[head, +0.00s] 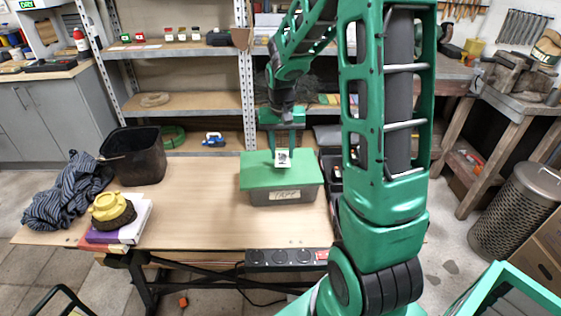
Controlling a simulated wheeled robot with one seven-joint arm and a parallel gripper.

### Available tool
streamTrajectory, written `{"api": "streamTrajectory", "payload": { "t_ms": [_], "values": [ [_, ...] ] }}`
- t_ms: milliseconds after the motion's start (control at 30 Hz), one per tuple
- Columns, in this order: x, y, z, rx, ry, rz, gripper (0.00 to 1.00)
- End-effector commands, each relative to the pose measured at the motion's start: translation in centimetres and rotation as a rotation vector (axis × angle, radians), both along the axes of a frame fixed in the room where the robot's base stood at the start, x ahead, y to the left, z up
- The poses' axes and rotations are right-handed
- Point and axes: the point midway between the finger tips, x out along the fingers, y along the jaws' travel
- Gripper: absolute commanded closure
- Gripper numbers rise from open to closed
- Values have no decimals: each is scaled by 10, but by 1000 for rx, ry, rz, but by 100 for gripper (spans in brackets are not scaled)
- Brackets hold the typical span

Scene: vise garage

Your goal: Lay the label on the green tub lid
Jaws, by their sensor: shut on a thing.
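The tub (285,192) is grey with a tape strip on its front and stands on the wooden table. Its green lid (259,178) covers the top. My gripper (284,152) points down over the lid and is shut on the label (283,158), a small white piece with a dark print. The label sits between the fingertips, at or just above the lid near its middle. I cannot tell whether it touches the lid.
On the table (205,215), a dark bin (135,156), a striped cloth (68,192) and books with a yellow-topped object (112,208) stand at left. A power strip (290,257) runs along the front edge. The table left of the tub is clear.

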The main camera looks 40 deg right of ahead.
Motion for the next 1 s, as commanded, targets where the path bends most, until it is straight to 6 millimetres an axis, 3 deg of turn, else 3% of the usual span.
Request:
{"api": "streamTrajectory", "payload": {
  "t_ms": [167,400,1000],
  "values": [
    [-3,1,-10,2,2,0,89],
    [-3,1,-40,2,2,0,89],
    [-4,0,-54,2,8,-1,89]
  ]
}}
